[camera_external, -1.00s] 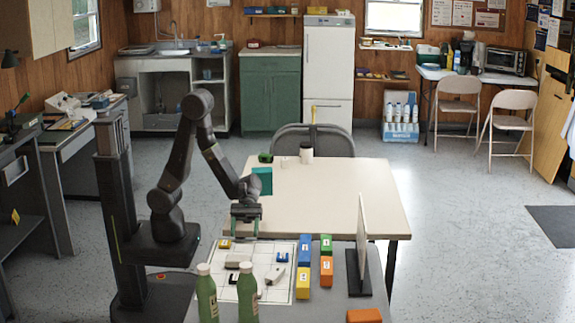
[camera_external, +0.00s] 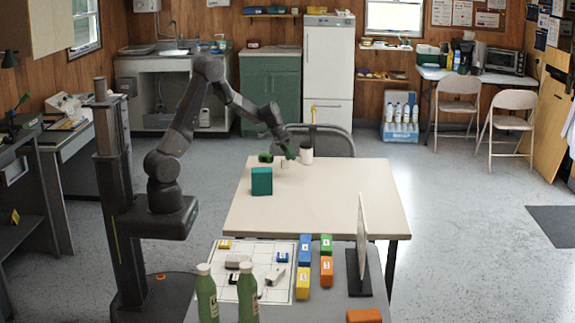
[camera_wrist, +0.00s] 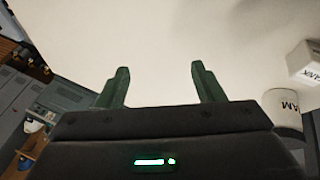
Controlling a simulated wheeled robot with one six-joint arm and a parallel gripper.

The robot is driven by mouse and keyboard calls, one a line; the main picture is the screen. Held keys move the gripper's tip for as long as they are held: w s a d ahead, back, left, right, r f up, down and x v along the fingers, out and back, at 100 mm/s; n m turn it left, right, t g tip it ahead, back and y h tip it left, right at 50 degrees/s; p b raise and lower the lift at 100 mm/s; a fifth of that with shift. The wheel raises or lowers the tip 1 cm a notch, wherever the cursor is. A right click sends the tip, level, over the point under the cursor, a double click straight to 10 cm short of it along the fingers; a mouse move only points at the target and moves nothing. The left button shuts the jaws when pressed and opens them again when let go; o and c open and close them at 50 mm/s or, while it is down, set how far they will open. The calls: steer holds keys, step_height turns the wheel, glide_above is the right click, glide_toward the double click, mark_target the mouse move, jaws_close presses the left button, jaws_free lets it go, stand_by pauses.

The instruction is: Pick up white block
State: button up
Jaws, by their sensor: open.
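My gripper (camera_external: 291,153) is over the far part of the cream table, near its far edge. In the wrist view my gripper (camera_wrist: 160,82) is open, with only bare tabletop between its green fingers. A small white block (camera_external: 284,165) is on the table just beside the gripper, partly hidden by it. In the wrist view a white block (camera_wrist: 304,62) with dark lettering shows at the right edge, outside the fingers and partly cut off.
A white cup (camera_external: 306,154) stands close to the gripper; it also shows in the wrist view (camera_wrist: 283,112). A teal box (camera_external: 262,181) and a small green item (camera_external: 265,157) are on the table (camera_external: 330,205). A chair (camera_external: 330,140) stands behind. The table's middle is clear.

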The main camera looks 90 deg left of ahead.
mark_target(285, 159)
steer(key=s+a+r+m+y+p, duration=0.15)
steer(key=s+a, duration=0.25)
steer(key=a, duration=0.4)
steer(key=s+a+r+m+y+p, duration=0.15)
steer(key=s+a, duration=0.25)
steer(key=a, duration=0.4)
steer(key=shift+g, duration=0.3)
steer(key=x, duration=0.8)
steer(key=shift+s+a+f, duration=0.1)
steer(key=shift+s+a, duration=0.1)
steer(key=shift+a, duration=0.1)
steer(key=shift+a+p+x, duration=0.2)
steer(key=shift+p+x, duration=0.15)
steer(key=shift+x, duration=1.1)
steer(key=shift+a+p+x, duration=0.25)
steer(key=shift+p+x, duration=0.1)
steer(key=shift+x, duration=1.1)
steer(key=shift+w, duration=0.15)
steer(key=c, duration=1.1)
